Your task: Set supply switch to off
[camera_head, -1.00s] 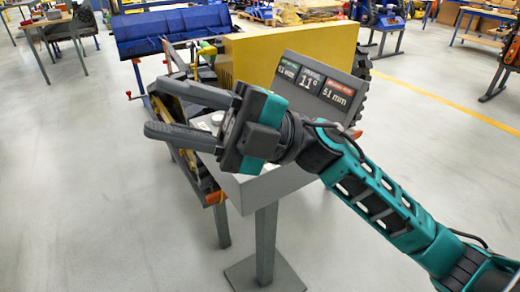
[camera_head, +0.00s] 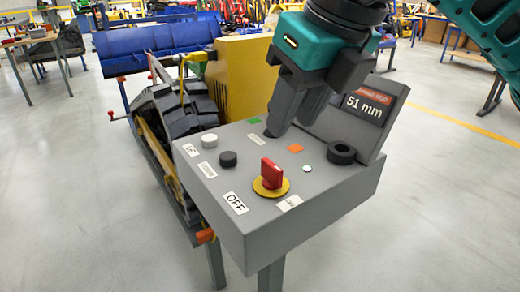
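The supply switch is a red handle (camera_head: 271,174) on a yellow disc (camera_head: 260,187), near the front of the grey control box (camera_head: 330,190). An OFF label (camera_head: 235,203) lies to its left and front, and another white label (camera_head: 289,203), hard to read, to its right and front. I cannot tell which label the handle points at. My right gripper (camera_head: 290,126) hangs fingers-down over the back of the panel, behind the switch and apart from it. Its fingertips look slightly apart, with nothing seen between them. My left gripper is not in view.
A white knob (camera_head: 209,140), a black knob (camera_head: 228,159) and a black ring-shaped knob (camera_head: 341,152) stand on the panel. A tilted display (camera_head: 368,107) reading 51 mm rises behind, partly hidden by my arm. The tracked carrier (camera_head: 172,112) stands to the left.

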